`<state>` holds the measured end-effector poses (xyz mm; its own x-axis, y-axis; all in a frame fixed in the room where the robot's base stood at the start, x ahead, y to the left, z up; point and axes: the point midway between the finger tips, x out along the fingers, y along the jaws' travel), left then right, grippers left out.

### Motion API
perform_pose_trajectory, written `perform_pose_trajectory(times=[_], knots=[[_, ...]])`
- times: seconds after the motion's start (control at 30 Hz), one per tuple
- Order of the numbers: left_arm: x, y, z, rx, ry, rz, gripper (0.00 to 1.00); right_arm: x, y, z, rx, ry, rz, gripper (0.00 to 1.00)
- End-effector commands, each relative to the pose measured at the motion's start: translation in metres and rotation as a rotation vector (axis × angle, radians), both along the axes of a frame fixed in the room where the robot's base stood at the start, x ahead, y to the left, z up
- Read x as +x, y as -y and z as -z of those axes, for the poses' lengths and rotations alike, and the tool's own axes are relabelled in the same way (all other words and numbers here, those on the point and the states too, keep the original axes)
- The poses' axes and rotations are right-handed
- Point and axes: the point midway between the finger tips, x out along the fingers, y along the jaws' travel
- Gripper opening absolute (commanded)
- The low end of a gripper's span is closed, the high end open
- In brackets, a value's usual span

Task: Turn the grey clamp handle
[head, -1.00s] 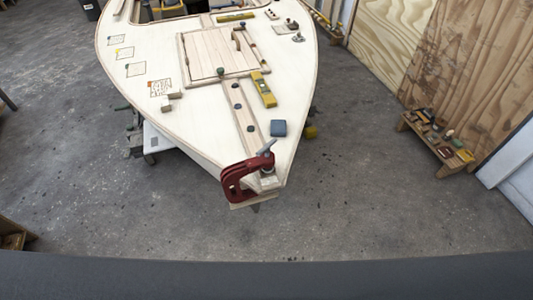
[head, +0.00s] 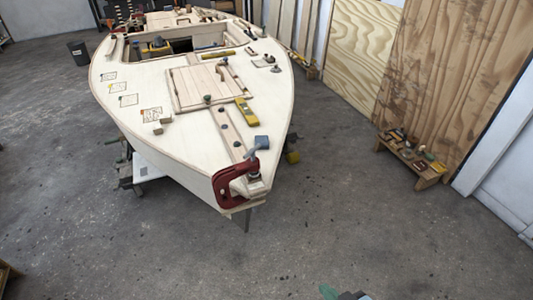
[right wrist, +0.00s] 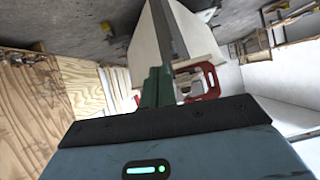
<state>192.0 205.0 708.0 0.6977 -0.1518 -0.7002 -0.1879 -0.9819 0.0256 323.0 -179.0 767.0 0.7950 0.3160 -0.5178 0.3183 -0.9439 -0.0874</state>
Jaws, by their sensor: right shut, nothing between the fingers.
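A red clamp (head: 222,186) sits on the pointed bow end of the plywood hull. Its grey clamp handle (head: 251,152) stands tilted at the top of the screw, above a pale wooden pad. In the right wrist view the red clamp (right wrist: 211,79) shows beyond the fingers, partly hidden by them; I cannot make out the handle there. My right gripper (head: 343,294) peeks in at the bottom edge of the head view, well apart from the clamp. Its green fingers (right wrist: 157,88) are shut and empty in the right wrist view. My left gripper is not in view.
A low bench (head: 412,158) with tools stands at the right. The floor before the bow is clear.

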Motion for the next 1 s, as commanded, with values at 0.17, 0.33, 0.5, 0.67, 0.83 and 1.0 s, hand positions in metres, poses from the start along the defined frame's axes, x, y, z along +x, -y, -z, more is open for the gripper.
perform_pose_trajectory(times=[0.17, 0.33, 0.5, 0.67, 0.83, 1.0], knots=[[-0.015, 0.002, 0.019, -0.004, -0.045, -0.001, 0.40, 0.066, -0.014, -0.029, 0.051, 0.088, -0.099, 0.00], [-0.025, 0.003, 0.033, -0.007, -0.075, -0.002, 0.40, 0.120, -0.025, -0.066, 0.084, 0.166, -0.196, 0.00], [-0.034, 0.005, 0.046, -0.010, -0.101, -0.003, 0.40, 0.166, -0.031, -0.107, 0.099, 0.235, -0.291, 0.00], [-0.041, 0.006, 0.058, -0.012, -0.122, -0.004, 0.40, 0.201, -0.033, -0.149, 0.098, 0.292, -0.373, 0.00], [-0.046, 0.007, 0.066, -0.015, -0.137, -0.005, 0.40, 0.226, -0.031, -0.189, 0.088, 0.336, -0.436, 0.00], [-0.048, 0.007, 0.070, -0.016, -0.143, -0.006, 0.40, 0.236, -0.029, -0.212, 0.084, 0.358, -0.468, 0.00]])
